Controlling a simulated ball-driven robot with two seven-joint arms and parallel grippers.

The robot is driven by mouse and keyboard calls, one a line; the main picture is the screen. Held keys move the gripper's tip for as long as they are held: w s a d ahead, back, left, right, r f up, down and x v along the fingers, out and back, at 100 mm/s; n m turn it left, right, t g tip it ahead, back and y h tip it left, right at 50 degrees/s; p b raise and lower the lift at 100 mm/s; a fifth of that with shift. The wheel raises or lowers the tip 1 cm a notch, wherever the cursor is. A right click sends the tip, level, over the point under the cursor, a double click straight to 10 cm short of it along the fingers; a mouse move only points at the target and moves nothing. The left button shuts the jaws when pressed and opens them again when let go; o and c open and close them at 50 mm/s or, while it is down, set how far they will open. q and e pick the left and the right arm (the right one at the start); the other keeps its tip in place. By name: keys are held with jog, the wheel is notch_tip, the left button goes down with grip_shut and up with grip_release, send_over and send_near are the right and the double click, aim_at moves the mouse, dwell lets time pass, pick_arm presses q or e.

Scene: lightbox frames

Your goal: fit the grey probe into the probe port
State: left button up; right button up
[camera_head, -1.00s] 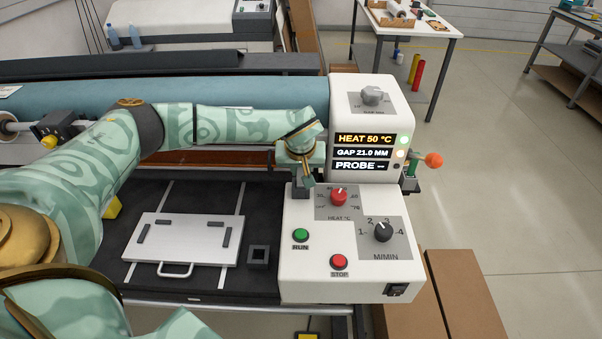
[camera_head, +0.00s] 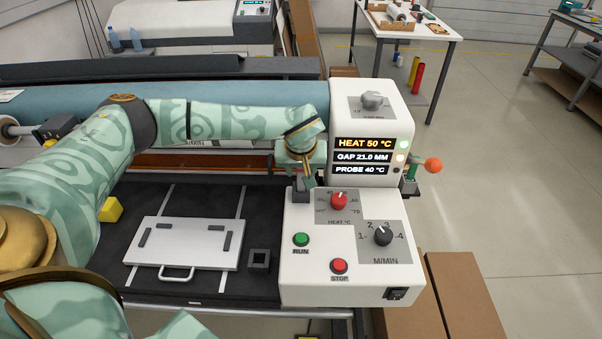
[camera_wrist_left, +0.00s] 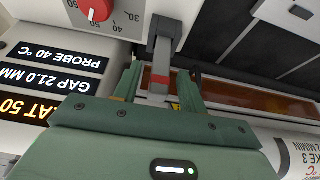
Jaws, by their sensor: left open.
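The grey probe (camera_wrist_left: 166,48) stands between my left gripper's fingers in the wrist view, with a red band near the fingers. Its far end sits at the dark grey probe port (camera_wrist_left: 153,36) on the side of the white control box (camera_head: 340,265). The port also shows in the head view (camera_head: 300,195), just below the gripper. My left gripper (camera_head: 306,180) is open around the probe, fingers on either side (camera_wrist_left: 160,88). How deep the probe sits is hidden. The display (camera_head: 366,169) reads PROBE 40 °C. My right gripper is not in view.
A white plate with a handle (camera_head: 185,247) and a dark square holder (camera_head: 258,260) lie on the black bed. A blue roller (camera_head: 230,100) runs behind. Red and black knobs (camera_head: 383,235) and an orange-tipped lever (camera_head: 432,165) are close by.

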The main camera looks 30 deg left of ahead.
pick_arm(q)
jog(key=p+v, duration=0.1)
jog(key=v, duration=0.7)
jog(key=shift+f, duration=0.1)
jog(key=shift+s+f, duration=0.1)
